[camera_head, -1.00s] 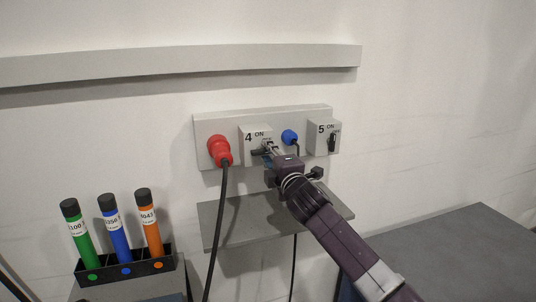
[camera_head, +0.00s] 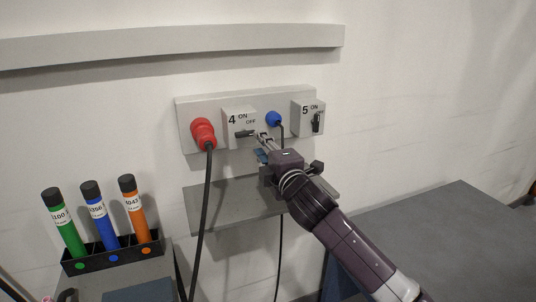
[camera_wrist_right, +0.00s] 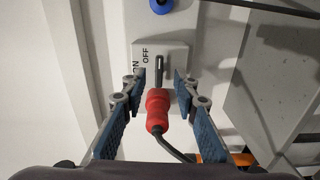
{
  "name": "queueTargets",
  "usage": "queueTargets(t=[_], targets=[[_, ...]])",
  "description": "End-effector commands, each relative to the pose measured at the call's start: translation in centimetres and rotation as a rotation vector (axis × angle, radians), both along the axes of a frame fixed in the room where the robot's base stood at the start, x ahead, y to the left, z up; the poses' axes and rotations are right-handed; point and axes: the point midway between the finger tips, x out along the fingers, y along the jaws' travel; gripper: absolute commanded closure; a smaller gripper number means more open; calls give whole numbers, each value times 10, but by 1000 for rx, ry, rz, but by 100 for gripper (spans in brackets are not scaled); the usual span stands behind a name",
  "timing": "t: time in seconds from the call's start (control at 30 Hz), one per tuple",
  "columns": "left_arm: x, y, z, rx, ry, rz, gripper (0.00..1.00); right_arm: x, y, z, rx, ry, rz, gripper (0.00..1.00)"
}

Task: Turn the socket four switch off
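The socket four switch box (camera_head: 240,118) is a grey box on the wall panel, marked 4, ON and OFF. Its dark handle (camera_head: 244,134) lies horizontally, below the OFF mark. My right gripper (camera_head: 263,140) is just right of the handle in the head view, apart from it. In the right wrist view, the gripper (camera_wrist_right: 160,88) is open, its blue-padded fingers spread wide either side of the handle (camera_wrist_right: 159,70) and a red plug (camera_wrist_right: 157,108). Nothing is held. My left gripper does not show.
The red plug (camera_head: 203,133) and a blue plug (camera_head: 274,118) have hanging cables. The socket five box (camera_head: 306,112) has a vertical handle. A grey shelf (camera_head: 215,205) juts out below. A black rack (camera_head: 112,257) holds three coloured tubes. A dark table (camera_head: 440,225) stands right.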

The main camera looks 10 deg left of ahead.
Motion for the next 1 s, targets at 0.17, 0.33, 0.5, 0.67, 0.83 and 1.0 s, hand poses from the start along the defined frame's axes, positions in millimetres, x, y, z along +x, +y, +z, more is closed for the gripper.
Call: queueTargets(t=[0.17, 0.33, 0.5, 0.67, 0.83, 1.0], targets=[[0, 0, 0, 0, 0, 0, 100, -20, -14, -1, 0, 0, 0, 72], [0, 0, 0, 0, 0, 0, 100, -33, -23, -1, 0, 0, 0, 72], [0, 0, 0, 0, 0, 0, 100, -38, -26, 0, -1, 1, -1, 72], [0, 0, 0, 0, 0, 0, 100, -39, -26, 0, 0, 1, -1, 72], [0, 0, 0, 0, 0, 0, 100, -38, -27, -2, 2, 5, -2, 72], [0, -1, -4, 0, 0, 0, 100, -21, -44, -50, 47, 104, -41, 72]])
